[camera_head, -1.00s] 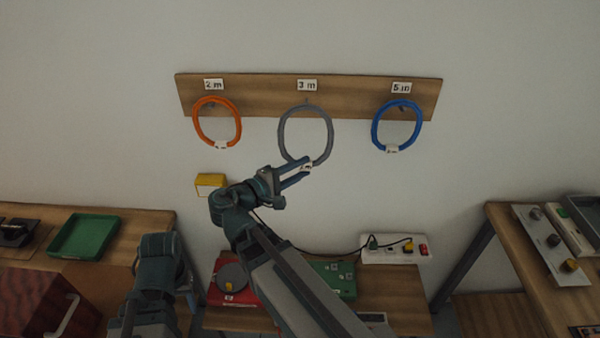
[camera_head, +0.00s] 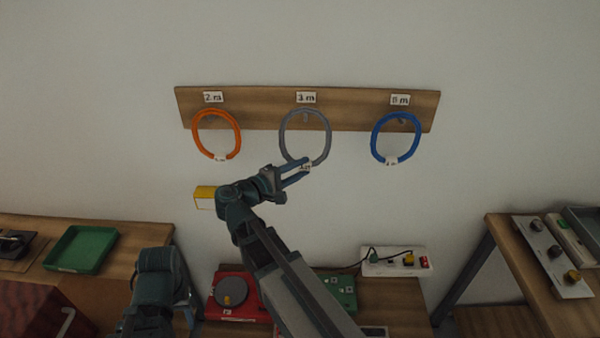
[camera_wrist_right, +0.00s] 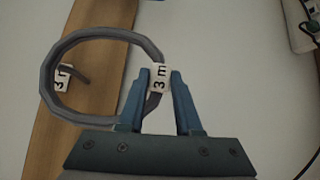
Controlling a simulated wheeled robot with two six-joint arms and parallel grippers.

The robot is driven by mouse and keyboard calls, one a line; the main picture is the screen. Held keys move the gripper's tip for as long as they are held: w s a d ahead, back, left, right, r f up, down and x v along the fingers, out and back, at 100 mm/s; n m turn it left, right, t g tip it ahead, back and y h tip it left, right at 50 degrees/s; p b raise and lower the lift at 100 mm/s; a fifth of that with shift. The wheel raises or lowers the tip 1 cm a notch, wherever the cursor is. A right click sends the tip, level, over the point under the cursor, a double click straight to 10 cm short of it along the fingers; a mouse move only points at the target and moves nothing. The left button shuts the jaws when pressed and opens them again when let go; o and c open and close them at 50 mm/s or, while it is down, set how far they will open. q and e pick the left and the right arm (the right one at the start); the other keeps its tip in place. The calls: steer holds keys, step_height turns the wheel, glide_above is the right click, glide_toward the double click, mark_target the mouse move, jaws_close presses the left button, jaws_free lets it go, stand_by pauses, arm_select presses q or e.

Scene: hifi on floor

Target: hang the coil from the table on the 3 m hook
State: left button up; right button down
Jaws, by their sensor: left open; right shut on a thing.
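The grey coil (camera_head: 283,135) hangs upright in front of the wooden board, under the "3 m" sign (camera_head: 306,97). My right gripper (camera_head: 304,167) is shut on its white tag at the bottom of the ring. In the right wrist view, the fingers (camera_wrist_right: 158,100) grip the coil (camera_wrist_right: 50,92) beside its "3 m" tag. The 3 m hook (camera_head: 306,117) shows inside the ring near its top, and the peg (camera_wrist_right: 78,75) shows inside it in the wrist view too. I cannot tell whether the ring is around the hook or in front of it. Of my left arm, only links show.
An orange coil (camera_head: 196,136) hangs at left under "2 m", a blue coil (camera_head: 375,140) at right. A yellow box (camera_head: 204,197) is on the wall below. A power strip (camera_head: 397,262), red case (camera_head: 232,297) and green board (camera_head: 340,291) lie low. Side tables flank them.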

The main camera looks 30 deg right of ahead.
steer(key=shift+w+d, duration=0.3)
steer(key=shift+w, duration=0.2)
steer(key=shift+w+d+f+b, duration=0.15)
steer(key=shift+w+f+b, duration=0.1)
steer(key=shift+f+b, duration=0.2)
steer(key=shift+w+d+f+b, duration=0.15)
steer(key=shift+w+f+b, duration=0.05)
steer(key=shift+f+b, duration=0.2)
steer(key=c, duration=0.5)
jaws_free()
steer(key=p+v, duration=0.1)
steer(key=v, duration=1.2)
steer(key=shift+s+a, duration=0.1)
steer(key=shift+a, duration=0.3)
steer(key=shift+f, duration=0.1)
